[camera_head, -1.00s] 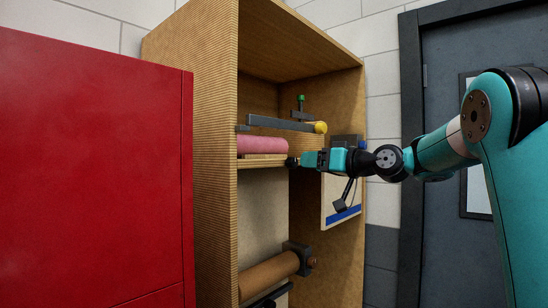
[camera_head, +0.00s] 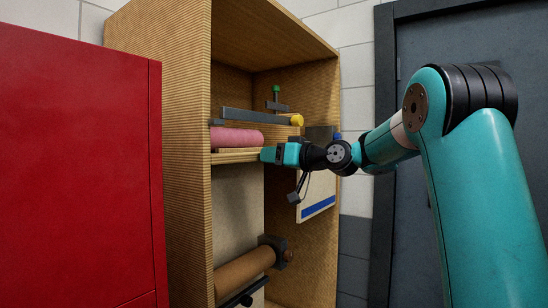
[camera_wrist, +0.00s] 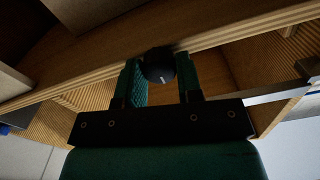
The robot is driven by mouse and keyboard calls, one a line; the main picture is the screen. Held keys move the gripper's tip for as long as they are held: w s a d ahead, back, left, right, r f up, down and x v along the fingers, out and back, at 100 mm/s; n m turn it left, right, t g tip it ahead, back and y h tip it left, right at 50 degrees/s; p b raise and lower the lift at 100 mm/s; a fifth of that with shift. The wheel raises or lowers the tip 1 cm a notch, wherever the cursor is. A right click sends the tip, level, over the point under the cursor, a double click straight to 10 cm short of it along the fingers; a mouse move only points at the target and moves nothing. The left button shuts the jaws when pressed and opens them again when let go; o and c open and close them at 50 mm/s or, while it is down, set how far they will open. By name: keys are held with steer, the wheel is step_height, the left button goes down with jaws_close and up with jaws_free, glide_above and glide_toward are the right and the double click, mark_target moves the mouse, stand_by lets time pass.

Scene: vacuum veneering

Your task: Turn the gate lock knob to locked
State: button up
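The gate lock knob (camera_wrist: 160,66), a dark round knob, is at the front edge of a plywood shelf in the wrist view. My gripper (camera_wrist: 162,76) has its two green fingers apart, one on either side of the knob. The gap beside the knob is small, and I cannot tell whether a finger touches it. The knob's locked or unlocked mark does not show. In the head view my gripper (camera_head: 268,155) is at the shelf's front edge, and it hides the knob.
The tall plywood cabinet (camera_head: 185,150) holds a pink roll (camera_head: 236,138), a grey bar clamp (camera_head: 255,116) with a yellow end and a brown roll (camera_head: 245,270). A white panel (camera_head: 318,195) stands at its right side. A red cabinet (camera_head: 80,170) stands close on the left.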

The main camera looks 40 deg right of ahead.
steer(key=shift+m, duration=0.4)
steer(key=shift+d+f+m+p, duration=0.1)
steer(key=shift+m+p, duration=1.75)
steer(key=shift+m, duration=2.45)
steer(key=shift+d+f+m+p, duration=0.1)
steer(key=shift+m+p, duration=1.7)
steer(key=shift+m, duration=2.5)
steer(key=o, duration=0.9)
